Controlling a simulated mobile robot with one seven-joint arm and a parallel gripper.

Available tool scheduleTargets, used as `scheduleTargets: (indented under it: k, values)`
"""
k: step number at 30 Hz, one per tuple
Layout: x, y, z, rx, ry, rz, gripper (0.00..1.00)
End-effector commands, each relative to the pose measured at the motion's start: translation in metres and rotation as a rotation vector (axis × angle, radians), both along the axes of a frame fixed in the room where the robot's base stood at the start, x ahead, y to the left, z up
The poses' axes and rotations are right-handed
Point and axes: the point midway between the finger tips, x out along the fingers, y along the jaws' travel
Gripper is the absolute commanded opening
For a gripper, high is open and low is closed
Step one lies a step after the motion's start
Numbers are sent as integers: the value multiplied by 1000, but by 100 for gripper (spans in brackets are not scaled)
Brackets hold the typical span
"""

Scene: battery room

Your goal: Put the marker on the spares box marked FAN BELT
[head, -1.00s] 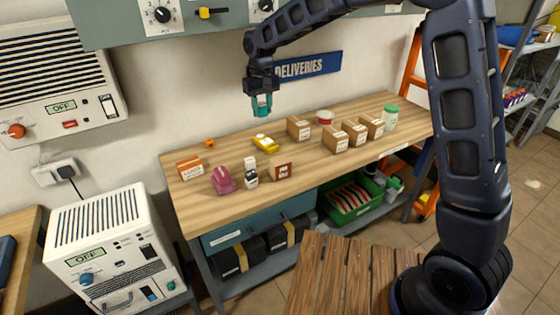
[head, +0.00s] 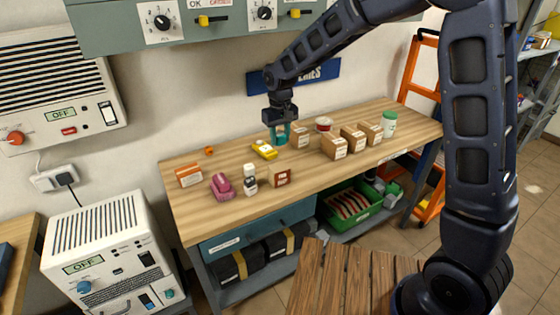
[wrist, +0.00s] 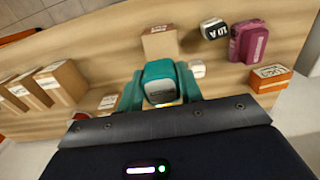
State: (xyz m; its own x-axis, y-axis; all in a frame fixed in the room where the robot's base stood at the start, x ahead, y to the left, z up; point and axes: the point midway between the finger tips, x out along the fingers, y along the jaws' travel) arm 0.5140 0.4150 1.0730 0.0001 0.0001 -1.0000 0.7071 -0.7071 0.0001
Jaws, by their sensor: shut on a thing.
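My gripper (head: 281,136) is above the back middle of the workbench. Its teal fingers are shut on a small rounded teal thing with a pale face, apparently the marker (wrist: 160,84). Cardboard boxes stand on the bench: one (head: 299,136) just right of my gripper, and a group of three (head: 334,147) (head: 354,138) (head: 370,132) further right. A smaller brown box (head: 282,178) with a dark red face stands at the front; a cardboard box also shows ahead of the fingers in the wrist view (wrist: 160,42). I cannot read which box says FAN BELT.
A yellow device (head: 264,150) lies just left of my gripper. A red-and-white tin (head: 323,124) and a green-lidded jar (head: 389,125) stand behind the boxes.

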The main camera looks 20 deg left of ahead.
Motion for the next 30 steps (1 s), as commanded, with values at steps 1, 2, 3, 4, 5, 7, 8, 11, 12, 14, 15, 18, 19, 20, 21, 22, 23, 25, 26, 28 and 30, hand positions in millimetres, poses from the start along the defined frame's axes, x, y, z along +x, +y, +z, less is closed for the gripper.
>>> scheduleTargets:
  k: [1, 2, 3, 4, 5, 7, 8, 11, 12, 14, 15, 18, 19, 20, 21, 22, 23, 25, 26, 28, 30]
  values:
    - [0, 0, -12, -4, 2, 0, 14]
    - [0, 0, -19, -3, 1, 0, 14]
    - [0, 0, -27, -3, 3, 0, 14]
    - [0, 0, -32, -2, 2, 0, 14]
    - [0, 0, -37, -2, 2, 0, 14]
    - [0, 0, -47, -1, 1, 0, 14]
    - [0, 0, -51, -1, 1, 0, 14]
    - [0, 0, -57, 0, 0, 0, 14]
    - [0, 0, -59, 0, 0, 0, 14]
    - [0, 0, -61, 0, 0, 0, 14]
    - [0, 0, -64, 0, 0, 0, 14]
    - [0, 0, -75, -2, 2, 0, 14]
    - [0, 0, -79, -2, 2, 0, 14]
    - [0, 0, -83, -1, 1, 0, 14]
    - [0, 0, -89, -2, 2, 0, 14]
    - [0, 0, -93, -2, 2, 0, 14]
    - [0, 0, -97, -2, 2, 0, 14]
    - [0, 0, -101, 0, 0, 0, 14]
    - [0, 0, -102, 0, 0, 0, 14]
    - [0, 0, -102, 1, -1, 0, 14]
    - [0, 0, -102, 1, -1, 0, 14]
